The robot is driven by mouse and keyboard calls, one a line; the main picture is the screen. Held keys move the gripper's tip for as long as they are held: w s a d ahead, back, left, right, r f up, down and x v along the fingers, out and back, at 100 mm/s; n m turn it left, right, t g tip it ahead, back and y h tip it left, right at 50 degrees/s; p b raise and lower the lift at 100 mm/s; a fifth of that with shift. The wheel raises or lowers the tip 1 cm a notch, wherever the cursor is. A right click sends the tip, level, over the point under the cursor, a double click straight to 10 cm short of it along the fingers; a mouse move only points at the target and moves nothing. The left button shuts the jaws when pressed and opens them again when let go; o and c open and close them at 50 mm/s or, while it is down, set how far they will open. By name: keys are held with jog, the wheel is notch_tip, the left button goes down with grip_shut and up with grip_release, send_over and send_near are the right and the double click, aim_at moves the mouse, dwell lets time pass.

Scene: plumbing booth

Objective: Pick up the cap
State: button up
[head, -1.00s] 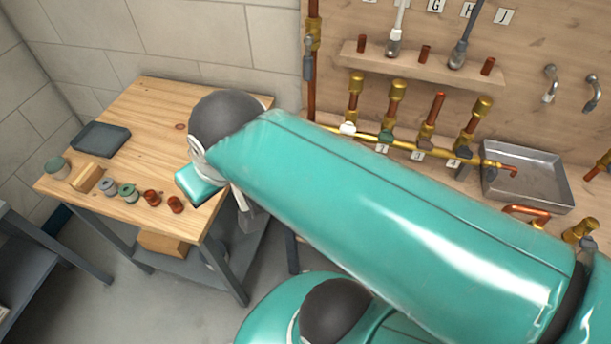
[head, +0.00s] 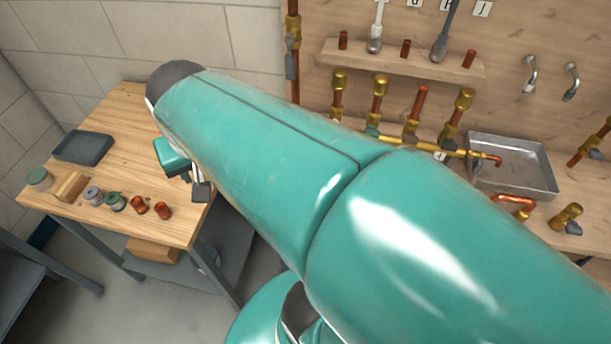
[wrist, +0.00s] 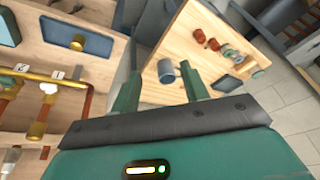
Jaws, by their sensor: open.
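Two small copper, cup-like pieces stand near the front edge of the wooden bench in the head view, the left one (head: 137,206) and the right one (head: 163,211). They look like caps, but I cannot tell which is meant. They also show in the wrist view, one (wrist: 199,36) beside the other (wrist: 213,44), beyond my fingers. My gripper (wrist: 162,76) is open, with nothing held between its fingers. In the head view my arm hides most of it; a dark part shows right of the copper pieces, apart from them.
The wooden bench (head: 112,150) also bears a grey roll (head: 93,195), a green roll (head: 115,201), a wooden block (head: 70,187), a green-lidded jar (head: 39,178) and a dark tray (head: 83,148). A blue-grey cylinder (wrist: 166,71) shows between my fingers' lines. A pipe board (head: 400,65) stands right.

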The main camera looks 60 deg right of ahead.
jog(key=s+d+f+m+g+y, duration=0.1)
jog(key=s+d+f+m, duration=0.1)
jog(key=d+f+m, duration=0.5)
jog(key=s+d+f+m+g+y, duration=0.15)
jog(key=d+m, duration=0.35)
jog(key=d, duration=0.7)
jog(key=s+d+f+m+y, duration=0.25)
jog(key=d+m, duration=0.25)
jog(key=d, duration=0.4)
jog(key=shift+h, duration=0.4)
jog(key=x, duration=1.4)
jog(key=shift+f, duration=0.2)
jog(key=c, duration=0.8)
